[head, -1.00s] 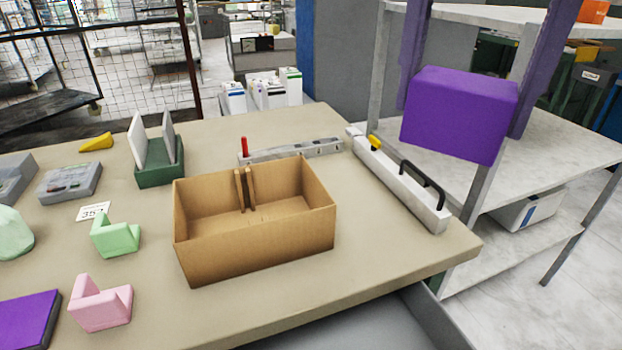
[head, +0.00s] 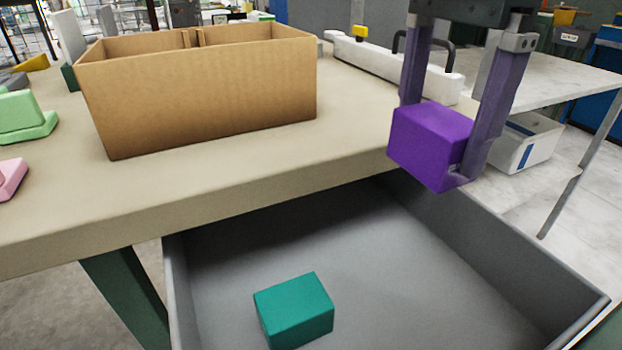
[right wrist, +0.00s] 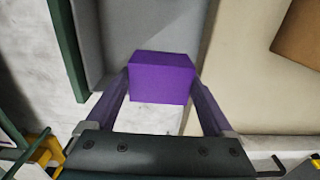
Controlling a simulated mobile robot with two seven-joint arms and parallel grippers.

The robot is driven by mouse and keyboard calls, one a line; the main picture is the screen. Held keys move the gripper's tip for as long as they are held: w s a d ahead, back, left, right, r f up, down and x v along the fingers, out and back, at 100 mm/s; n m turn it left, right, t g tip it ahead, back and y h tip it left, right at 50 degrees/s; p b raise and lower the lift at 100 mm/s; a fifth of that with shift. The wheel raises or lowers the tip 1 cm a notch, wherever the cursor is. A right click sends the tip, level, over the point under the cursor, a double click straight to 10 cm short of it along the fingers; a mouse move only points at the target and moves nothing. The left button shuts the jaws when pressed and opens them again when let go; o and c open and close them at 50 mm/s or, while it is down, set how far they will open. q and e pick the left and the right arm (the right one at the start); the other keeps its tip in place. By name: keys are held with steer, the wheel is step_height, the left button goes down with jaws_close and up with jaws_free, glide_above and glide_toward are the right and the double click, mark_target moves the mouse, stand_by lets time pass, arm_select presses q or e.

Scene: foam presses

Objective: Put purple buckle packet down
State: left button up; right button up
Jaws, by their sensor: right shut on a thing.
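The purple buckle packet (head: 430,145) is a plain purple block. My right gripper (head: 458,165) is shut on it, one finger on each side. In the head view it hangs in front of the table's right front corner, at the back right of a grey open bin (head: 390,265). In the right wrist view the packet (right wrist: 161,78) sits between the fingertips of my right gripper (right wrist: 163,85), with grey bin surface and the table edge beyond. I cannot tell its exact height over the bin. My left gripper is not in view.
A teal block (head: 294,308) lies on the bin floor; the floor around it is clear. A cardboard box (head: 200,95) stands on the table (head: 215,185). A white sealer-like bar with a black handle (head: 395,68) lies behind the packet.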

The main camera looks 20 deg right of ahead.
mark_target(429, 167)
step_height(429, 167, down, 13)
steer(key=shift+r+b, duration=0.15)
steer(key=shift+b, duration=0.85)
steer(key=shift+f+b, duration=0.45)
steer(key=shift+f, duration=1.55)
steer(key=shift+f, duration=0.2)
steer(key=o, duration=1.2)
steer(key=shift+o, duration=0.2)
steer(key=shift+r, duration=0.25)
step_height(429, 167, up, 12)
steer(key=shift+p, duration=1.2)
